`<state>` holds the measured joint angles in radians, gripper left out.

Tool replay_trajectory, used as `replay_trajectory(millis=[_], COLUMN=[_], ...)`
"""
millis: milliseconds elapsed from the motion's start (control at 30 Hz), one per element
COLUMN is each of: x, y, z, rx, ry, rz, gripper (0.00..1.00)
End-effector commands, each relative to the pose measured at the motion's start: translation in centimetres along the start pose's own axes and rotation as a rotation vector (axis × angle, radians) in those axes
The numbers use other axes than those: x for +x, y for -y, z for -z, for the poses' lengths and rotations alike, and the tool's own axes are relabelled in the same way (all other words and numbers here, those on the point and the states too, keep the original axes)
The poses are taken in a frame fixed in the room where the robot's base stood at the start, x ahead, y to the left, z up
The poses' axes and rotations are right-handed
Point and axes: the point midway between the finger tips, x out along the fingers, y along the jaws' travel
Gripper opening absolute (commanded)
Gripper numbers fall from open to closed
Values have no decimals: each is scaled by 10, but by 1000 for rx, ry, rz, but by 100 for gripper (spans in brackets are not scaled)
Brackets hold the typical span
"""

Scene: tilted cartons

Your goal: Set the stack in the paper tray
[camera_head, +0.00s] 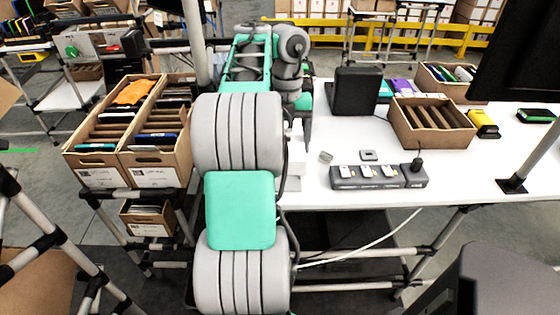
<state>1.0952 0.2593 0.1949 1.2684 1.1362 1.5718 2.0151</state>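My arm fills the middle of the head view and reaches over the left end of the white table (318,197). My gripper (306,128) seems to be the dark part behind the arm, pointing down near the table's left side. My arm hides most of it, so its opening and anything in it cannot be made out. A small pale, flat piece (291,183) shows at the table's left edge beside my arm. I cannot tell whether it belongs to the stack or the paper tray. Neither of these can be clearly identified.
A black upright box (355,92) stands right of my gripper. A grey charging dock (378,186) with several white-topped devices lies at the table's front. An open carton with dividers (455,140) stands behind it, and a monitor is at right. Two tilted cartons (102,176) (152,178) stand left.

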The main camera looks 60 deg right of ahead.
Motion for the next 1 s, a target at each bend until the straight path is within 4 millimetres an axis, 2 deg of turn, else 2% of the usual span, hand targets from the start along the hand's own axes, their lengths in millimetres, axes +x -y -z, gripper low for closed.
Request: replay_trajectory(millis=[33, 267, 433, 667, 1000], x=[14, 30, 61, 57, 68], y=[-4, -14, -15, -15, -15], z=[-9, -28, -34, -33, -35], rx=[-3, -3, -4, -4, -5], ry=[3, 2, 3, 4, 3], rz=[0, 0, 0, 0, 1], gripper=[15, 15, 15, 15, 15])
